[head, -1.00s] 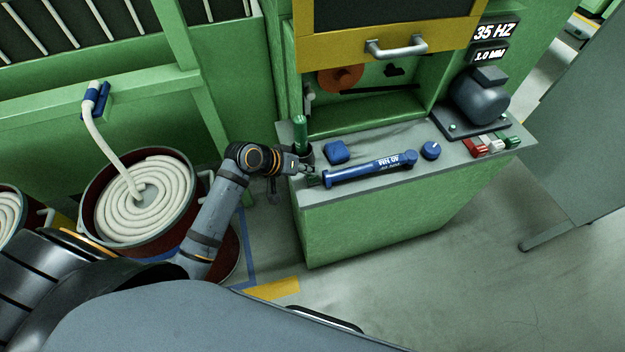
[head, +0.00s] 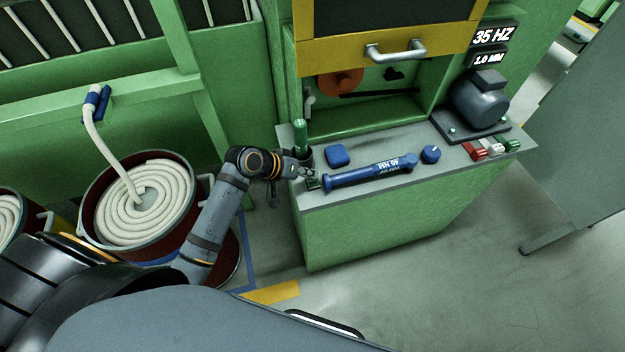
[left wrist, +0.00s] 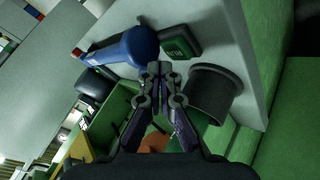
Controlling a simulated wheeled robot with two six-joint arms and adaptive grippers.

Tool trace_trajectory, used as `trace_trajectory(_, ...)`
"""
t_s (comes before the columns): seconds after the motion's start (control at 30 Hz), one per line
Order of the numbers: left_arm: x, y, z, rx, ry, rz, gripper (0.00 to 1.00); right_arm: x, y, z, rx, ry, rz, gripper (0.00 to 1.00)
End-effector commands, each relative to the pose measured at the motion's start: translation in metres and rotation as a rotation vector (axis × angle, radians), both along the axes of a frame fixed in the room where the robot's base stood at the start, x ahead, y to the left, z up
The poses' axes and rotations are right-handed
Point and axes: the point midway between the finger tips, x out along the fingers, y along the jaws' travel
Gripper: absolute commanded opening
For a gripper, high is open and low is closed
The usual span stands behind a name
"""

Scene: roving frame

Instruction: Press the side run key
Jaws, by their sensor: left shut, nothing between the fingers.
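A small green key in a dark housing (head: 313,184) sits at the left end of the grey bench top, beside the end of a blue torque wrench (head: 365,172). My left gripper (head: 307,174) is shut and empty, close to the key. In the left wrist view its closed fingertips (left wrist: 159,70) appear just short of the key, and I cannot tell whether they touch it. My right gripper is not in view.
A dark cup (left wrist: 212,92) with a green-handled tool (head: 300,137) stands close beside the left gripper. A blue block (head: 338,155), a blue knob (head: 431,154) and a motor (head: 481,98) are on the bench (head: 400,185).

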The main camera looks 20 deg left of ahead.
Motion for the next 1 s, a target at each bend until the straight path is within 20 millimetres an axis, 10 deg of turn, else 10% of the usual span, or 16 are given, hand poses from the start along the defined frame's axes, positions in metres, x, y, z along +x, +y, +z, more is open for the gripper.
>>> trace_trajectory(1.0, -0.0001, 0.0, -0.0093, 0.0, 0.0, 0.0, 0.0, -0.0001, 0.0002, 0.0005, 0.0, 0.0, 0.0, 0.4)
